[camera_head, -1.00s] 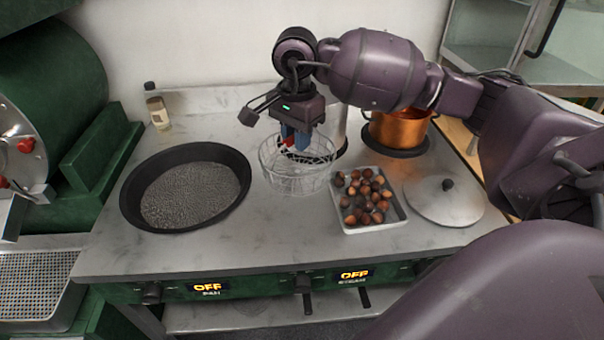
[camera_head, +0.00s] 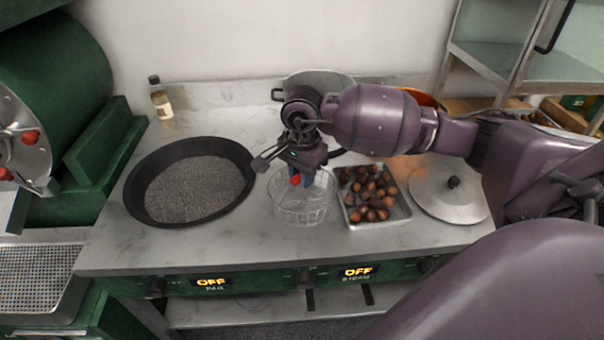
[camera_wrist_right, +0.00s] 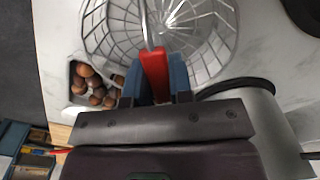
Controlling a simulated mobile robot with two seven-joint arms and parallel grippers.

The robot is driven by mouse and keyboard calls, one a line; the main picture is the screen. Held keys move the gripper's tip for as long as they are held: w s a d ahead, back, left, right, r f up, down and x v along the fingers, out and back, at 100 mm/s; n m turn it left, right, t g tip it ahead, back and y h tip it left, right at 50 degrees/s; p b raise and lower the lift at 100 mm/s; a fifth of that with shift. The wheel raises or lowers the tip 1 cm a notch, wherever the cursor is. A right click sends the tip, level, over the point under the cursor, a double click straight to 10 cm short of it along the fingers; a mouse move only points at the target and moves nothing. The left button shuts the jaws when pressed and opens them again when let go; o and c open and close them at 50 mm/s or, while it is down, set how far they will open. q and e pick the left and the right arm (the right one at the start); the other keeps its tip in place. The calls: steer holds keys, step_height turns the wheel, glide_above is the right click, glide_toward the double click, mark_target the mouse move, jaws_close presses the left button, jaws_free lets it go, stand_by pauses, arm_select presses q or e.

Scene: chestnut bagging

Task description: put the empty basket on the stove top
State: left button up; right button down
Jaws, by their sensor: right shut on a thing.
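The empty wire basket (camera_head: 303,209) is over the stove top (camera_head: 250,243), between the dark pan and the chestnut tray. It looks upright and low, but I cannot tell whether its base touches the surface. My right gripper (camera_head: 298,181) is above the basket's back side and shut on its red handle (camera_wrist_right: 154,72). The wrist view shows the basket's wire bowl (camera_wrist_right: 205,30) empty, with the stove top visible through the mesh. My left gripper is not in view.
A black pan (camera_head: 243,205) with dark granules is on the left. A tray of chestnuts (camera_head: 380,226) is close to the basket's right, with a round lid (camera_head: 440,200) beyond. A steel pot (camera_head: 312,82) stands behind my arm. A bottle (camera_head: 161,104) is at the back left.

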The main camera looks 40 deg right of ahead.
steer(key=shift+f, duration=0.1)
steer(key=c, duration=1)
jaws_free()
steer(key=shift+r, duration=0.25)
step_height(320, 180, up, 12)
steer(key=shift+f, duration=0.1)
